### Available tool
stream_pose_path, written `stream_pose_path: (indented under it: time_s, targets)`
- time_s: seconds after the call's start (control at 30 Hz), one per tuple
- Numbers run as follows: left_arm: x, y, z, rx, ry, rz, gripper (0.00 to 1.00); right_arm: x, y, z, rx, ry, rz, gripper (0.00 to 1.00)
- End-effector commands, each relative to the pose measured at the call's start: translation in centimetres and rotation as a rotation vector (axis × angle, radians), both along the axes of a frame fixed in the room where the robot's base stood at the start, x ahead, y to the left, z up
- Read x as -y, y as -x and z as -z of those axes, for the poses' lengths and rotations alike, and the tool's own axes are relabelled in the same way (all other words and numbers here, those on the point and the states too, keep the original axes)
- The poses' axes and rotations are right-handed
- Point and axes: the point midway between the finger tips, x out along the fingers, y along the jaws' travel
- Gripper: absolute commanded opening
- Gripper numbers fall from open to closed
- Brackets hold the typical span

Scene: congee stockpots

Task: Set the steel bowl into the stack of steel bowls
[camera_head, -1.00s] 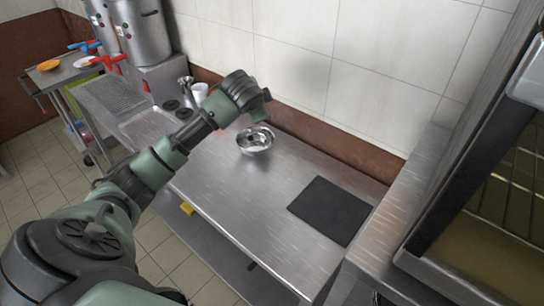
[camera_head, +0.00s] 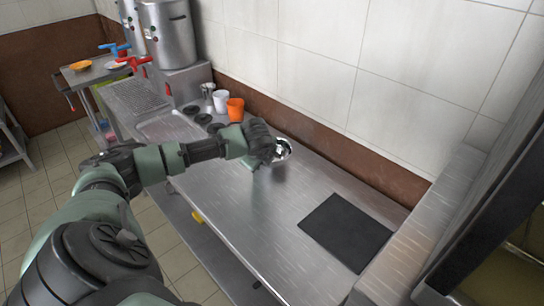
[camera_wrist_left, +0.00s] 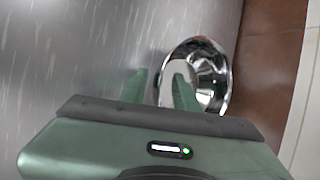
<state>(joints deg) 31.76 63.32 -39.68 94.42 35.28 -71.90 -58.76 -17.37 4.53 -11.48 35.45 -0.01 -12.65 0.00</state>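A shiny steel bowl (camera_head: 282,151) stands on the steel counter near the back wall, partly hidden behind my left gripper (camera_head: 254,164). I cannot tell whether it is one bowl or several nested. In the left wrist view the steel bowl (camera_wrist_left: 218,72) lies right of centre. My left gripper (camera_wrist_left: 159,80) is open there, its two green fingers apart. One finger overlaps the bowl's opening in the picture and the other is left of its rim. Whether they touch it is unclear, and nothing is held. No separate bowl stack is seen. My right gripper is out of view.
A black mat (camera_head: 346,231) lies on the counter (camera_head: 262,225) to the right. An orange cup (camera_head: 235,109) and a white cup (camera_head: 220,101) stand at the back left, near tall stockpots (camera_head: 168,32). The tiled wall runs close behind the bowl. The counter's middle is clear.

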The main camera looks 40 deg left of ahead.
Motion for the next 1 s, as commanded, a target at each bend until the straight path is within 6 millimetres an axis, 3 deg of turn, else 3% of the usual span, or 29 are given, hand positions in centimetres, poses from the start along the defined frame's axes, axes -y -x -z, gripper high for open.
stream_pose_path:
  time_s: [0.27,0.37,0.4,1.0]
  targets:
    - [-0.17,-0.22,0.33,0.001,-0.002,0.001,0.3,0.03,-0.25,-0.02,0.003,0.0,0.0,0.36]
    - [-0.16,-0.21,0.32,0.002,-0.001,0.0,0.02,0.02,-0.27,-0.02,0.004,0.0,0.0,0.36]
    - [-0.17,-0.21,0.31,0.002,-0.001,0.0,0.0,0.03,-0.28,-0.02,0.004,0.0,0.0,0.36]
    - [-0.15,-0.17,0.35,0.001,0.0,0.0,0.0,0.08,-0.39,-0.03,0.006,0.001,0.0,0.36]
